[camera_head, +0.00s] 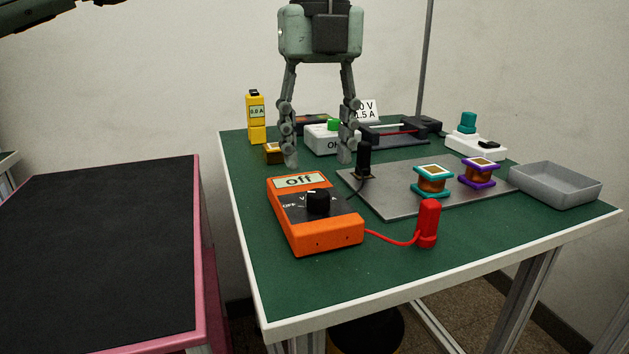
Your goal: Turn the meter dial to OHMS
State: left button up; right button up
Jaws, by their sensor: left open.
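The orange meter (330,236) lies on the green table near its front left. Its screen (299,181) reads "off". Its black dial (318,201) sits in the middle of the face, with "OFF" and "V" marks beside it; the OHMS mark is not legible. A red probe (429,222) stands right of the meter on a red lead, and a black probe (363,158) stands behind it. My left gripper (319,160) points down, fingers spread and empty, above and behind the meter, apart from the dial. My right gripper is not in view.
A metal plate (400,203) with two coils (432,180) (478,171) lies right of the meter. A grey tray (556,186) is at the right edge. A yellow meter (256,115), a white box (323,139) and a rheostat (398,131) stand behind. The front left tabletop is clear.

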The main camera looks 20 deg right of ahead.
aim_at(319, 193)
pick_arm(q)
notch_tip(319, 193, down, 6)
jog(key=shift+c, duration=0.6)
grip_shut()
